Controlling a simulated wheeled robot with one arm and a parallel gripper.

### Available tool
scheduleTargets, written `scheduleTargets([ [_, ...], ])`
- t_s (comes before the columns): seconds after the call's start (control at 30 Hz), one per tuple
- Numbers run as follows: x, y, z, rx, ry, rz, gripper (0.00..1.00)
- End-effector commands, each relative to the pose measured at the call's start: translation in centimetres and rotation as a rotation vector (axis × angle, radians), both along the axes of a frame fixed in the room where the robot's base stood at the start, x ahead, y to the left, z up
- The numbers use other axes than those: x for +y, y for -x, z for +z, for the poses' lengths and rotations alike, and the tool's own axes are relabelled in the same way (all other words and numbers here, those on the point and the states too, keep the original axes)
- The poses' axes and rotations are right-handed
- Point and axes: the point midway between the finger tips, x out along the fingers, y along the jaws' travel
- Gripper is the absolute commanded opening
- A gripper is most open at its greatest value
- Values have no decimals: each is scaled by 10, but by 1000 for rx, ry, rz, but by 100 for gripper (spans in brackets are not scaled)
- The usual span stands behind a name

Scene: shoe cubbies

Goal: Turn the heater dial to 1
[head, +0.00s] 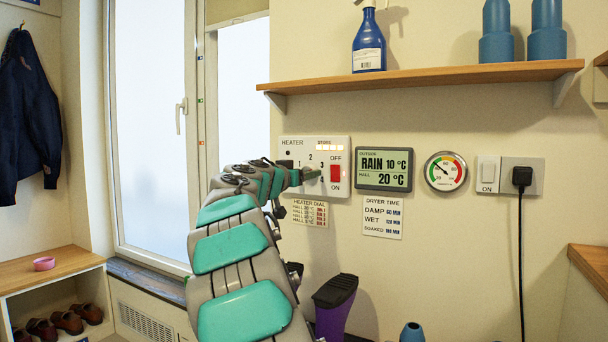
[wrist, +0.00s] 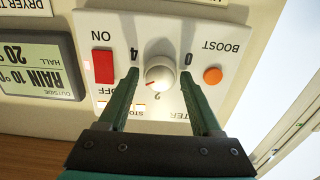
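The white heater panel (head: 343,188) is on the wall in the head view, where my arm hides its dial. In the wrist view the panel is upside down. Its round white dial (wrist: 158,73) has a red mark pointing down-left, just left of the printed 2. The 4 and 0 show above the dial; 1 and 3 are hidden there. My gripper (wrist: 160,74) is open, one finger on each side of the dial, with visible gaps. In the head view my gripper (head: 311,174) is at the panel.
A red switch (wrist: 103,66) and an orange boost button (wrist: 212,76) flank the dial. A display (head: 384,169) reads rain 10 °C, hall 20 °C. A heater dial card (head: 310,214) hangs below the panel. A wooden shelf (head: 420,78) with bottles is above.

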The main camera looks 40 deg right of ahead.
Motion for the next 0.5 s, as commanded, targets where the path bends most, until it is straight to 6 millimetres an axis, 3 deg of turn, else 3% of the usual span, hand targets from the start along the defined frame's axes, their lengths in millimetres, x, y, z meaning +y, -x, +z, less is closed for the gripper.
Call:
scheduleTargets([
  [0.07,0,0,0,0,0,0,56],
  [0.5,0,0,0,0,0,0,6],
])
